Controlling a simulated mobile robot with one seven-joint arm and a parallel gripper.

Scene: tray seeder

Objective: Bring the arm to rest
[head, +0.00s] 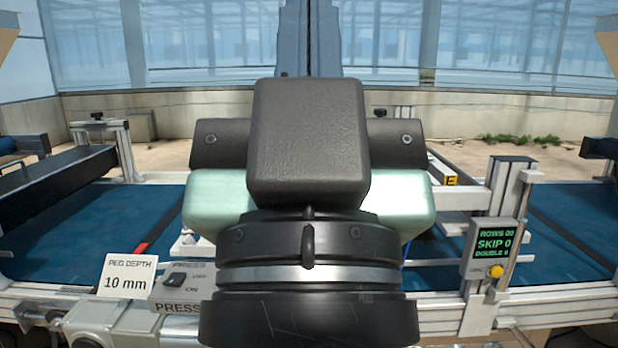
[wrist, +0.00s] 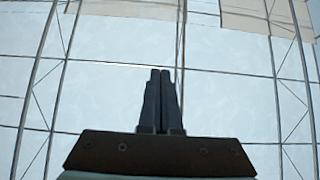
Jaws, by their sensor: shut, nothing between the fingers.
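My arm fills the middle of the head view, with its dark and pale green links close to the camera and hiding the centre of the machine. My gripper (wrist: 160,76) shows in the wrist view with its two dark fingers together and nothing between them. It points up toward the pale glazed panes and frame bars of the greenhouse. No object touches the fingers. In the head view the fingers cannot be made out.
Blue belts (head: 95,229) run left and right behind my arm. A card reading "PEG DEPTH 10 mm" (head: 128,277) and a grey PRESS box (head: 181,289) stand front left. A counter display (head: 494,247) with a yellow button is mounted on a post at right. A low concrete wall (head: 500,107) lies behind.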

